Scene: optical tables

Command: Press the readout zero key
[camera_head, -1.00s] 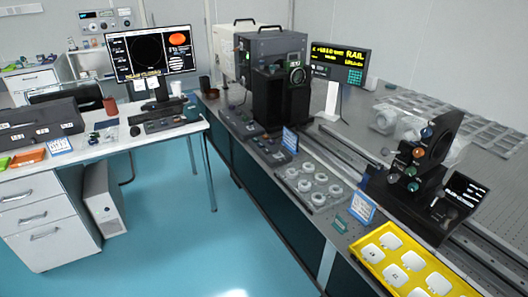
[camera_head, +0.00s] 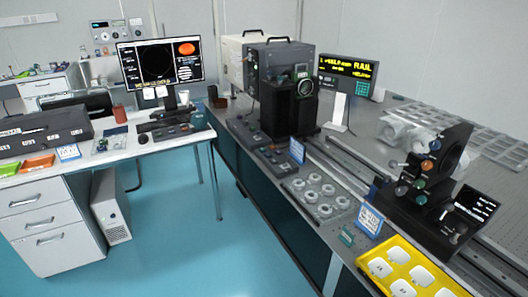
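The readout (camera_head: 347,73) is a dark box with lit yellow text, including the word RAIL, on the far part of the optical table. It stands behind a white upright plate, right of the black instrument. A small block of green keys (camera_head: 362,89) sits at the lower right of its face. The single keys and their labels are too small to tell apart, so I cannot tell which is the zero key. Neither of my grippers shows in the head view.
A black instrument (camera_head: 290,100) stands left of the readout. Rails, a black mount with coloured knobs (camera_head: 427,178) and a yellow tray (camera_head: 362,262) occupy the table's near side. A desk with a monitor (camera_head: 160,62) stands left, with clear blue floor (camera_head: 175,230) between.

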